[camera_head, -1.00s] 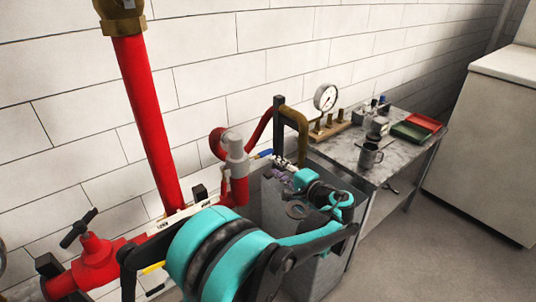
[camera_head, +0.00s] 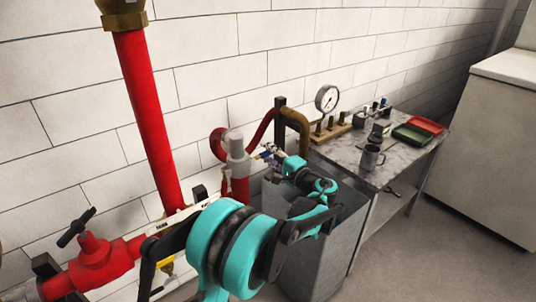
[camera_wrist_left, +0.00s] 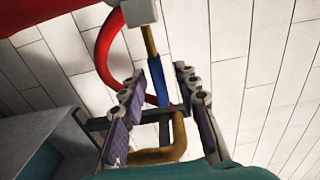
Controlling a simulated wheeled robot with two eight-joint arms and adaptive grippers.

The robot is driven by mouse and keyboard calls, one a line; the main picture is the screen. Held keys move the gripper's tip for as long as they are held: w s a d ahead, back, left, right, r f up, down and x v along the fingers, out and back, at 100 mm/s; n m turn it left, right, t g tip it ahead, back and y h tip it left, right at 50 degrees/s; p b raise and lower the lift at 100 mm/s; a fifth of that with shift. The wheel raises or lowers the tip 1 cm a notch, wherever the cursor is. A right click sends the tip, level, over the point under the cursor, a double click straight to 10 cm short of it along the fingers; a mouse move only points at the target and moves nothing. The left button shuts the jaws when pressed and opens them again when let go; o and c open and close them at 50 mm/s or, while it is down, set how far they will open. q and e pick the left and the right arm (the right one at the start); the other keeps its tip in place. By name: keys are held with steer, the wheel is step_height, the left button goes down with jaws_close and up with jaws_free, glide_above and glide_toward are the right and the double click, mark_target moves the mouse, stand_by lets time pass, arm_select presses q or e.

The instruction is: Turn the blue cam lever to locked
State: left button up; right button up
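The blue cam lever (camera_wrist_left: 158,82) is seen in the left wrist view, joined by a brass-coloured stem to a grey fitting (camera_wrist_left: 140,12). It lies between the two fingers of my left gripper (camera_wrist_left: 160,76), nearer the left finger. The fingers are apart, and I see no clear contact with the lever. In the head view my left gripper (camera_head: 273,156) is at the grey coupling (camera_head: 237,155) on the red pipe and covers most of the lever. My right gripper is not in view.
A red valve (camera_head: 95,258) and a red upright pipe (camera_head: 148,120) stand on the left. A grey open bin (camera_head: 330,245) is below my left gripper. A brown bent pipe (camera_head: 298,122) rises behind.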

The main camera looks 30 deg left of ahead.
arm_select(q)
steer(key=shift+c, duration=0.4)
jaws_close()
steer(key=shift+f+m, duration=0.2)
steer(key=shift+m, duration=0.1)
steer(key=s+a+f+m+b, duration=0.2)
steer(key=s+f+m, duration=0.2)
steer(key=m, duration=1)
steer(key=shift+s+f+b, duration=0.25)
steer(key=shift+f+b, duration=0.05)
steer(key=shift+f, duration=0.8)
